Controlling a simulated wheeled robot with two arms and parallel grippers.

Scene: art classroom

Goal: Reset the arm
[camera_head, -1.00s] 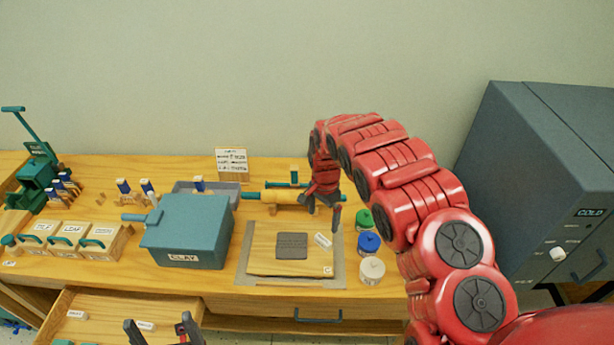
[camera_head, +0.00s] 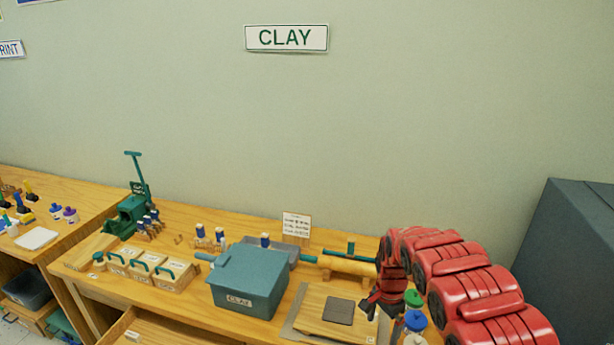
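My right arm is red and reaches in from the right over the table. Its gripper (camera_head: 382,308) points down beside the board (camera_head: 311,313) with a dark square slab (camera_head: 339,310), near the jars. Its fingers look spread and nothing shows between them, and it looks clear of the slab. My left gripper is outside the picture.
A teal clay box (camera_head: 249,282) stands left of the board, with a rolling pin (camera_head: 347,265) behind. Jars with green (camera_head: 413,298) and blue (camera_head: 415,320) lids stand right of the gripper. Small handled boxes (camera_head: 146,267) line the left. A dark cabinet (camera_head: 570,260) stands at right.

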